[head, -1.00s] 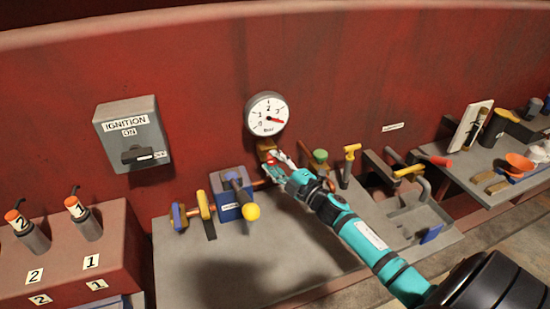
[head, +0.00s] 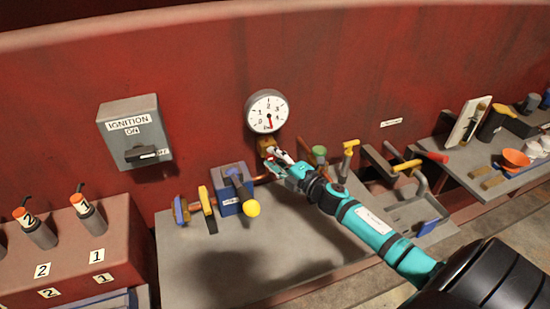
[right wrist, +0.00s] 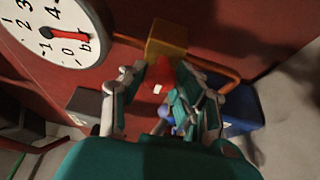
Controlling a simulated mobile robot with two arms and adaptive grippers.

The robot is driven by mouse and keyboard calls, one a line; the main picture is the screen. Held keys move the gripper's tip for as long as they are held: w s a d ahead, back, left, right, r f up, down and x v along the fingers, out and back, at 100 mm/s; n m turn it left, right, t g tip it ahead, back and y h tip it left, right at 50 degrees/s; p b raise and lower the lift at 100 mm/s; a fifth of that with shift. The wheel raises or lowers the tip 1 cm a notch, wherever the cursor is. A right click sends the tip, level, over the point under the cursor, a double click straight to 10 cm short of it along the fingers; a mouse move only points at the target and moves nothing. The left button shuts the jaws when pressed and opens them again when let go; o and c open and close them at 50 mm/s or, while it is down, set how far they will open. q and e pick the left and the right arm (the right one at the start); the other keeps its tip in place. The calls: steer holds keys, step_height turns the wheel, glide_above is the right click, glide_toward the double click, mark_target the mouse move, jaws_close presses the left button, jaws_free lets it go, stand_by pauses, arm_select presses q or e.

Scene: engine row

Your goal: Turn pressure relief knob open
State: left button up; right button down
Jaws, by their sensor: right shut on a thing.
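A red knob (right wrist: 164,75) sits on a brass block (right wrist: 167,38), which also shows just under the gauge in the head view (head: 265,146). My right gripper (head: 271,160) reaches in from the lower right. In the right wrist view its fingers (right wrist: 160,88) are shut on the red knob, one on each side. In the head view the gripper mostly hides the knob. The round white pressure gauge (head: 266,107) hangs on the red wall above; its red needle points nearly straight down. My left gripper is not in view.
A blue box with a yellow-tipped lever (head: 252,208) and a yellow handle (head: 206,200) stand left of my gripper. A green knob (head: 319,152) and a yellow T-handle (head: 350,147) are close on its right. The grey bench (head: 205,265) is clear in front.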

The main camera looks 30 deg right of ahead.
steer(key=shift+a+f, duration=0.1)
steer(key=shift+f, duration=0.05)
steer(key=c, duration=0.9)
jaws_free()
steer(key=shift+c, duration=0.2)
steer(key=shift+s, duration=0.1)
steer(key=s+d, duration=0.2)
steer(key=s, duration=0.9)
steer(key=shift+s, duration=0.35)
